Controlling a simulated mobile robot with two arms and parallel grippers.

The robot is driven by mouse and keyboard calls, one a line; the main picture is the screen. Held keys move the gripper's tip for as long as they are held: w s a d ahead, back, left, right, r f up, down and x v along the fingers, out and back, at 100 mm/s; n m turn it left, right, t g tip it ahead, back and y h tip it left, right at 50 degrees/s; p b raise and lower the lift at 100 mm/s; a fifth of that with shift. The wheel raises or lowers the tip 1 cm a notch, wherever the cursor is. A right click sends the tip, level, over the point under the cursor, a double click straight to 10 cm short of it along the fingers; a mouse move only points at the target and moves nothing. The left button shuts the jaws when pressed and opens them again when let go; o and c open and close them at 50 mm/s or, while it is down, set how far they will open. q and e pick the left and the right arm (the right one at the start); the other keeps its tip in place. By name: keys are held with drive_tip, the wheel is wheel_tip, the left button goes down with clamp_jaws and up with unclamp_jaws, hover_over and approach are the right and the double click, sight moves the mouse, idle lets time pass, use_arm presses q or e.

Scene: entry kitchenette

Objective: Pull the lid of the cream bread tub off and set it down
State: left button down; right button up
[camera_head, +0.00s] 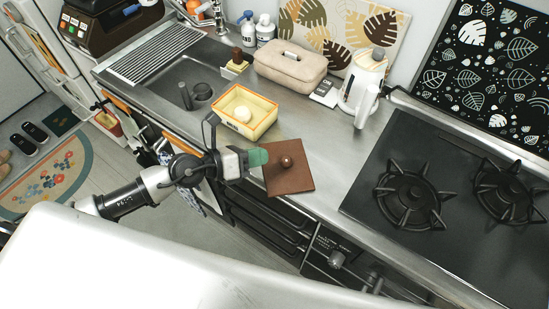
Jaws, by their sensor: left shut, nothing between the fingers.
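The cream bread tub (265,124) stands on the counter with its top open. A pale round item (242,114) shows inside it. A brown square lid (297,184) with a round knob (286,162) lies apart from the tub, to its lower right, at the front edge of the counter. Its near side seems to reach the edge; I cannot tell how far it overhangs. My left gripper (263,157), with green fingertips, is shut and empty at the lid's left side, short of the knob. I cannot tell whether it touches the lid. My right gripper is out of view.
A sink (178,80) lies left of the tub. A beige bread-box-like case (290,68) and a white kettle (361,90) stand behind. A black gas hob (455,235) fills the right. Bare counter (325,135) lies between lid and kettle.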

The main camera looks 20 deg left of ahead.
sight(281, 165)
use_arm(q)
drive_tip(key=s+a+f+m+g+y+p, duration=0.1)
drive_tip(key=s+a+f+m+g+y, duration=0.1)
drive_tip(key=a+m+g+y, duration=0.45)
drive_tip(key=w+d+f+t, duration=0.1)
drive_tip(key=d+f, duration=0.1)
drive_tip(key=w+d+f+m+t+h+p, duration=0.1)
drive_tip(key=w+d+f, duration=0.1)
drive_tip(key=w+d+f+t+p, duration=0.1)
drive_tip(key=d+f, duration=0.1)
drive_tip(key=shift+w+f+h, duration=0.15)
drive_tip(key=shift+f+h, duration=0.2)
drive_tip(key=shift+w+d+f+p, duration=0.15)
drive_tip(key=shift+w+d+p, duration=0.65)
drive_tip(key=shift+w+d, duration=0.35)
drive_tip(key=shift+w+d+f, duration=0.1)
drive_tip(key=shift+w+d, duration=0.05)
drive_tip(key=shift+d, duration=0.3)
